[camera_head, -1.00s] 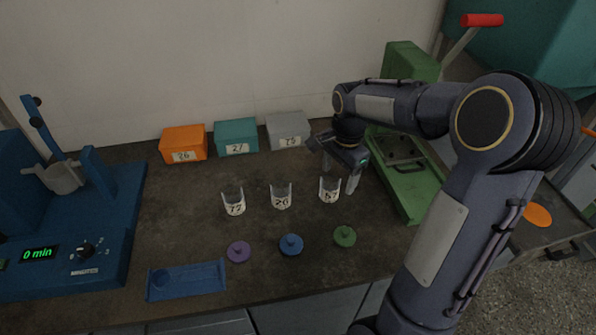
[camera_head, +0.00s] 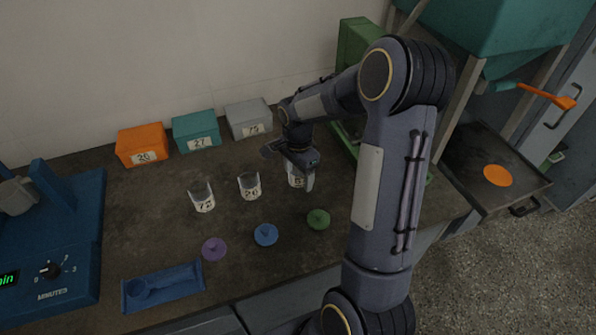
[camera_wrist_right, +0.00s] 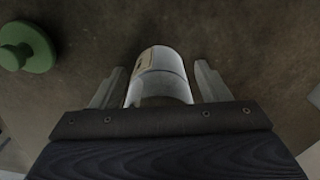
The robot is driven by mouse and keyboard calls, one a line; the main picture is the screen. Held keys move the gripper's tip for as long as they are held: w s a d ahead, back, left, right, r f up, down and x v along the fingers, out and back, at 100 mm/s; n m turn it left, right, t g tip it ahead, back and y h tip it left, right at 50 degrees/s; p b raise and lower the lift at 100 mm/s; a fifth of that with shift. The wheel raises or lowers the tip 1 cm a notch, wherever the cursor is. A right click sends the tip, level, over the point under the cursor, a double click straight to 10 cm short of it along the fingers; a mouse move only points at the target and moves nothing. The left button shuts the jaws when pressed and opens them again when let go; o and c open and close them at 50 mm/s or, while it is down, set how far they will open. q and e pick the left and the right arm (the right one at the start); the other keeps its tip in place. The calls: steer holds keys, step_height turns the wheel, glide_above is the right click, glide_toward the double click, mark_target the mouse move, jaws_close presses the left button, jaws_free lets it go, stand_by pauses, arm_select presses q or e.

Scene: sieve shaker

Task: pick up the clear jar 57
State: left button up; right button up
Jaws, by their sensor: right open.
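The clear jar 57 (camera_head: 292,181) stands upright on the dark bench, at the right end of a row of three jars. Its label is partly hidden behind my right gripper (camera_head: 302,177). In the right wrist view the jar (camera_wrist_right: 160,72) with its pale label lies between the two fingers of my right gripper (camera_wrist_right: 159,85). The fingers are open, one on each side of it, with a small gap visible at each side. My left gripper is not in view.
Jars 72 (camera_head: 202,198) and 26 (camera_head: 249,187) stand to the left. Purple (camera_head: 214,249), blue (camera_head: 266,234) and green (camera_head: 318,219) lids lie in front. Orange (camera_head: 142,146), teal (camera_head: 196,131) and grey (camera_head: 249,118) boxes stand behind. A blue tray (camera_head: 163,287) lies front left.

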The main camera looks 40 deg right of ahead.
steer(key=shift+c, duration=0.3)
steer(key=c, duration=1)
steer(key=shift+r, duration=0.1)
steer(key=shift+r, duration=0.3)
step_height(320, 180, up, 2)
steer(key=shift+r, duration=0.15)
steer(key=s+a+r, duration=0.2)
steer(key=s+r, duration=0.1)
steer(key=s, duration=0.1)
steer(key=s+a+r, duration=0.2)
steer(key=s+r, duration=0.1)
steer(key=s, duration=0.1)
steer(key=s+a+r, duration=0.2)
steer(key=s+r, duration=0.1)
steer(key=s, duration=0.1)
steer(key=shift+s+a+r+b, duration=0.15)
steer(key=shift+s+r+b, duration=0.15)
steer(key=shift+r, duration=0.1)
